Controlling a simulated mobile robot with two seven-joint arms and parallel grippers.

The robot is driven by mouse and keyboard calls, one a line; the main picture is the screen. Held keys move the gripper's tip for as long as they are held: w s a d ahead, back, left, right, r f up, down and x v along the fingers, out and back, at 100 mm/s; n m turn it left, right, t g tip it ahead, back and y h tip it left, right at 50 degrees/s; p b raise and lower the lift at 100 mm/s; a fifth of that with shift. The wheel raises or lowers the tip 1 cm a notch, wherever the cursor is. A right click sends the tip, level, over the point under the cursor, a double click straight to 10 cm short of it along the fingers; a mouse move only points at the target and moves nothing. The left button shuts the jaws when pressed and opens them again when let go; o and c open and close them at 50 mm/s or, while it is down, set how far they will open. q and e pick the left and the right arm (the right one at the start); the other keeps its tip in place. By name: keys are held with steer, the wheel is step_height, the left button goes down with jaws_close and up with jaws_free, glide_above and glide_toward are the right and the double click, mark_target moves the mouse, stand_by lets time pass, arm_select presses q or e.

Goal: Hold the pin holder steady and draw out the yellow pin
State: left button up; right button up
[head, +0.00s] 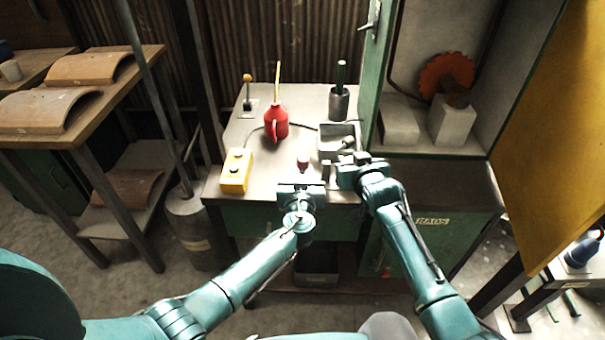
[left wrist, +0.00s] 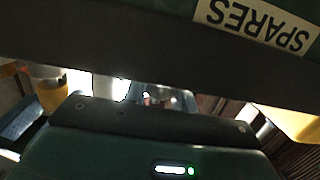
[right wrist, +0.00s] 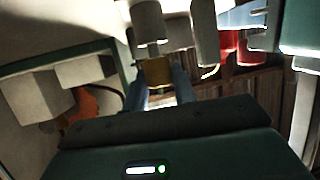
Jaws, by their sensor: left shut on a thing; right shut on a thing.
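My left gripper (head: 303,181) is at the table's front edge, directly in front of a small red piece (head: 303,162). It is shut on what seems to be the pin holder, which is mostly hidden. A bit of red also shows beyond the left hand in the left wrist view (left wrist: 155,101). My right gripper (head: 351,164) is just to its right, in front of the grey tray. In the right wrist view its fingers are shut around the yellow pin (right wrist: 157,72). Pale cylinders (right wrist: 205,32) stand close to it. Whether the pin is clear of the holder cannot be told.
A grey tray (head: 326,151) with a grey part in it stands behind my right gripper. A red oil can (head: 276,122), a yellow button box (head: 236,171) and a dark cup (head: 339,104) stand on the table. A green cabinet frame (head: 372,85) rises at the right.

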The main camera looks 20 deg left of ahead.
stand_by(0.4)
steer(key=shift+w+r, duration=0.1)
steer(key=shift+r, duration=3.1)
arm_select(q)
steer(key=o, duration=1.1)
steer(key=shift+s, duration=0.1)
steer(key=v, duration=1.1)
steer(key=shift+s+d, duration=0.1)
steer(key=shift+s, duration=0.3)
